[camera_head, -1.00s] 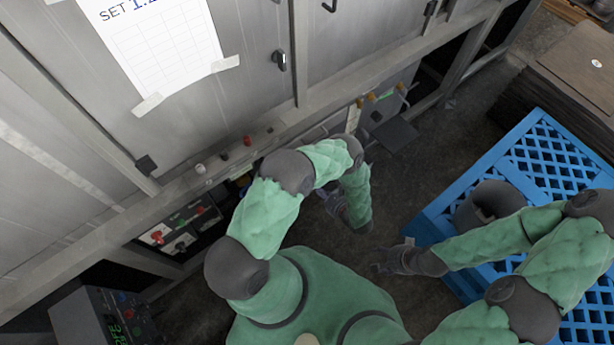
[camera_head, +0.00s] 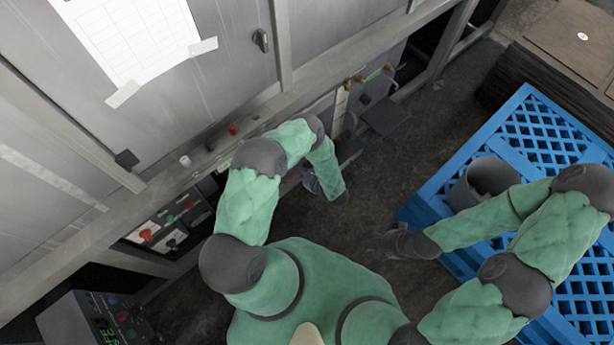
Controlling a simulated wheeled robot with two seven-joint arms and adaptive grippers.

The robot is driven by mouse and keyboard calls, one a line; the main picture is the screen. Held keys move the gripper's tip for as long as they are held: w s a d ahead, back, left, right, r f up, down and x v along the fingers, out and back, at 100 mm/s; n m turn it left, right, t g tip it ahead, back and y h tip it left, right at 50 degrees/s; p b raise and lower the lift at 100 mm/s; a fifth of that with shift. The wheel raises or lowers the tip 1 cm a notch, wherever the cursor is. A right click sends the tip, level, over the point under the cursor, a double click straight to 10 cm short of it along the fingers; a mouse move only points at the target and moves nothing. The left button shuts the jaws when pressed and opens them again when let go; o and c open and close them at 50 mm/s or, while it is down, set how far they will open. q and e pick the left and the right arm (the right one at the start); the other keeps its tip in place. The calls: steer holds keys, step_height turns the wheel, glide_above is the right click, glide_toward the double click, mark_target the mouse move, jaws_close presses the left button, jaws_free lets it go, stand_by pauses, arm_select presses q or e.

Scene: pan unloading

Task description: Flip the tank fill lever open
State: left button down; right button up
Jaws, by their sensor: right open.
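Several small yellow-orange valve handles (camera_head: 358,78) sit on the lower front of the steel machine, right of centre. I cannot tell which one is the tank fill lever. My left gripper (camera_head: 309,184) is low in front of the machine, below and left of these handles and apart from them. It is partly hidden by my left forearm, and its fingers are too small and dark to read. My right gripper (camera_head: 376,244) is open and empty over the dark floor, beside the blue pallet's left corner.
A blue pallet (camera_head: 520,93) with a grey pot (camera_head: 484,181) lies at the right. A panel with red knobs (camera_head: 146,234) is at the lower left, near a control box (camera_head: 87,318). A dark plate (camera_head: 385,116) juts out below the handles. Floor between machine and pallet is clear.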

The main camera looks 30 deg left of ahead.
arm_select(q)
steer(key=r, duration=0.1)
steer(key=a+r, duration=0.1)
steer(key=r, duration=0.1)
steer(key=shift+w+a+r, duration=0.15)
steer(key=shift+w+r, duration=0.1)
steer(key=shift+r, duration=0.05)
arm_select(e)
steer(key=shift+f, duration=0.4)
arm_select(q)
steer(key=shift+r+n+t+h, duration=0.3)
steer(key=shift+r+n+t, duration=0.2)
arm_select(e)
steer(key=shift+r, duration=0.3)
